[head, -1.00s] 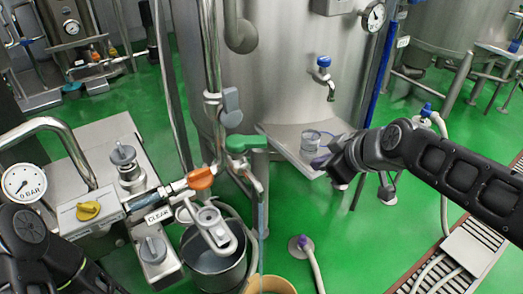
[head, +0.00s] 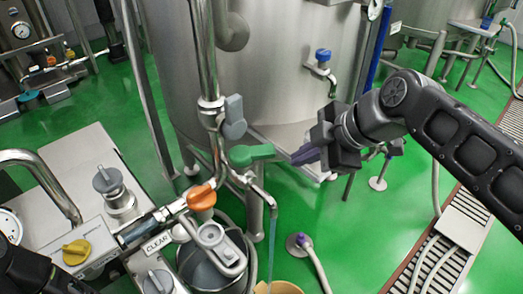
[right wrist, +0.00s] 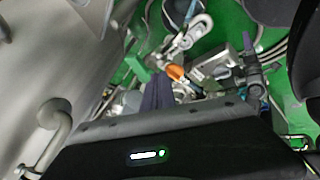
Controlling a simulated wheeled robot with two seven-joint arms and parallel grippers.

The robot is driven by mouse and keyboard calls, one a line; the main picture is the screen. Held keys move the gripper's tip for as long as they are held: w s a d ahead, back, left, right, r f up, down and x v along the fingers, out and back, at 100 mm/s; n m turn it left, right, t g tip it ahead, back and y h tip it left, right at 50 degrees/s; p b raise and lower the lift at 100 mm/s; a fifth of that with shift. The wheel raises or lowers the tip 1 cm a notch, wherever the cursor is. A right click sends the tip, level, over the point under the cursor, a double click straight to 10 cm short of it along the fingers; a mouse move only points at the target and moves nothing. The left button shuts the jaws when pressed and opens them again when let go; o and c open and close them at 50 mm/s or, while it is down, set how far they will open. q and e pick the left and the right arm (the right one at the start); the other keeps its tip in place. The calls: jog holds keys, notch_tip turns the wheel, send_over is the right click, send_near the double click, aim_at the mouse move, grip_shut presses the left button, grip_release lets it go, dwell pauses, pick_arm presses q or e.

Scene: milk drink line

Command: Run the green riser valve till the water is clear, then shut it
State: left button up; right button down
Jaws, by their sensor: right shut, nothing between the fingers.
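The green valve handle (head: 250,154) is on the steel riser and points right. It also shows in the right wrist view (right wrist: 138,68). Below it, a bent spout pours a thin blue-grey stream of water (head: 271,238) down to a tan bucket (head: 280,288) at the bottom edge. I cannot tell how clear the water is. My right gripper (head: 296,156) is shut and empty, with its dark purple fingers just right of the green handle's end, apparently apart from it. Its fingers (right wrist: 158,92) also show in the right wrist view. My left gripper is out of view.
An orange handle (head: 201,197) and a grey handle (head: 234,118) are close to the green one. A "CLEAR" label (head: 157,244) and a yellow knob (head: 76,252) are at lower left. The steel tank (head: 270,80) stands behind. A blue-handled tap (head: 323,56) is on it.

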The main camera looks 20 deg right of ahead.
aim_at(274, 156)
jog(key=shift+s+d, duration=0.1)
jog(key=w+f, duration=0.2)
jog(key=w, duration=0.1)
jog(key=w+a+f+p, duration=0.1)
jog(key=w+f, duration=0.2)
jog(key=w+a+f, duration=0.1)
jog(key=w+f, duration=0.2)
jog(key=shift+w+p, duration=0.2)
jog(key=shift+p, duration=0.1)
dwell(0.5)
jog(key=shift+f+b, duration=0.1)
jog(key=shift+b, duration=0.25)
jog(key=shift+w+d+n+b, duration=0.1)
jog(key=shift+w+n+b, duration=0.05)
jog(key=shift+n+b, duration=0.2)
jog(key=shift+y, duration=0.3)
